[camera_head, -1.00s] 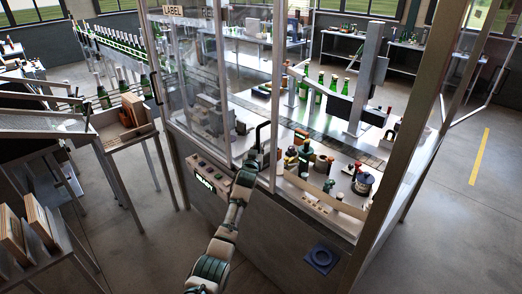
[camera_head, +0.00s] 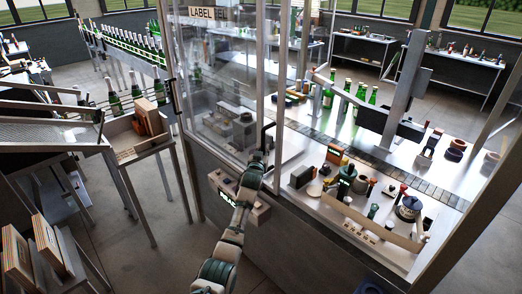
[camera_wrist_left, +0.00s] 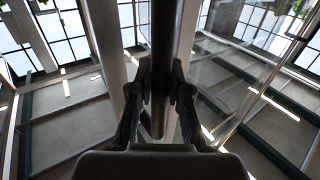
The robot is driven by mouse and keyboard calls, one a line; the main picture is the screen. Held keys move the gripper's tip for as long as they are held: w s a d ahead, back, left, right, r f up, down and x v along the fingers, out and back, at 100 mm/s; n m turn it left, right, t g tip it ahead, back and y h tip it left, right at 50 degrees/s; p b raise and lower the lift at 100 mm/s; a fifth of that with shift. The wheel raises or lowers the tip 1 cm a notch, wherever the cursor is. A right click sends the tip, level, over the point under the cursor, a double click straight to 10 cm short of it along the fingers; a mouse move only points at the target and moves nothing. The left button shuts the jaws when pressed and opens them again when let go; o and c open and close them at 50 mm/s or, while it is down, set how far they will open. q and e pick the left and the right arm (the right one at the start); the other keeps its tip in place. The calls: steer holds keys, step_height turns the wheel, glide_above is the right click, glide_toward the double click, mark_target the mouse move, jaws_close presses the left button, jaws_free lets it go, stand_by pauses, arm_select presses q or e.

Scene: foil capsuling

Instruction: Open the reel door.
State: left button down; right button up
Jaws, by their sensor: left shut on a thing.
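The reel door is a framed clear panel (camera_head: 240,70) on the front of the glazed machine cabinet. Its sign is partly covered by the LABEL sign (camera_head: 202,13), with only "EL" showing beside it. A dark upright handle (camera_head: 267,132) stands on the door's edge. My left gripper (camera_head: 258,155) is at the lower part of this handle. In the left wrist view the dark handle bar (camera_wrist_left: 164,50) runs between the two fingers of my left gripper (camera_wrist_left: 160,95), which is shut on it. My right gripper is in neither view.
A control box with a lit display (camera_head: 226,196) juts from the cabinet front beside my left arm. Inside stand green bottles (camera_head: 360,92), a conveyor (camera_head: 350,150) and several small parts. A side table (camera_head: 140,140) and shelves stand left. Bare floor lies between.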

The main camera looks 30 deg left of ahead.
arm_select(q)
steer(key=shift+s+d+r, duration=0.1)
steer(key=shift+d+r, duration=0.1)
steer(key=shift+d, duration=0.1)
steer(key=c, duration=1.1)
jaws_free()
steer(key=shift+s+a, duration=0.1)
steer(key=shift+a, duration=0.1)
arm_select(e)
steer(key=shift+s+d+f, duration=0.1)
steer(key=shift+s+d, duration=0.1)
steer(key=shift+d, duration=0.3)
arm_select(q)
steer(key=shift+a+f, duration=0.15)
steer(key=shift+f, duration=0.05)
steer(key=v, duration=1.1)
steer(key=shift+s, duration=0.4)
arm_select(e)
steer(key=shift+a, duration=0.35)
arm_select(q)
steer(key=shift+f, duration=0.1)
